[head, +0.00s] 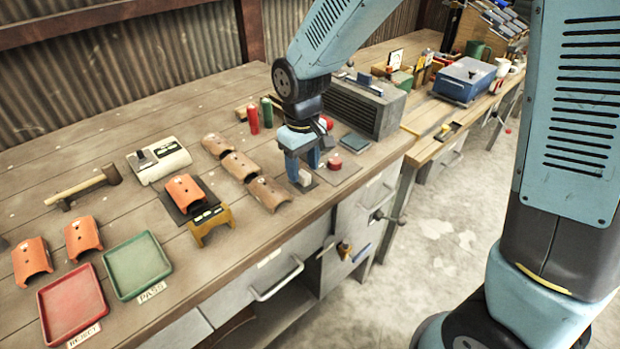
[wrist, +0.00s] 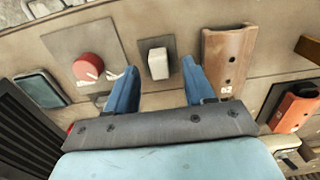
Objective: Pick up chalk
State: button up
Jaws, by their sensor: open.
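The chalk (wrist: 158,63) looks like a short white block on a small dark square pad (wrist: 147,45) in the wrist view. In the head view the chalk (head: 305,178) shows as a small pale piece beside my fingers, near the bench's front edge. My gripper (wrist: 160,80) is open, and its two blue fingers point toward the chalk from either side, with clear space between them and it. In the head view my gripper (head: 302,168) is low over the bench. I cannot tell its exact height above the pad.
A red knob (wrist: 88,67) on a grey plate lies left of the chalk in the wrist view. A brown curved tile (wrist: 228,60) lies close on the right. A grey vented box (head: 365,108) stands behind my gripper. Red and green cylinders (head: 267,112) stand nearby.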

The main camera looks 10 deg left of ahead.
jog(key=shift+f, duration=0.8)
grip_shut()
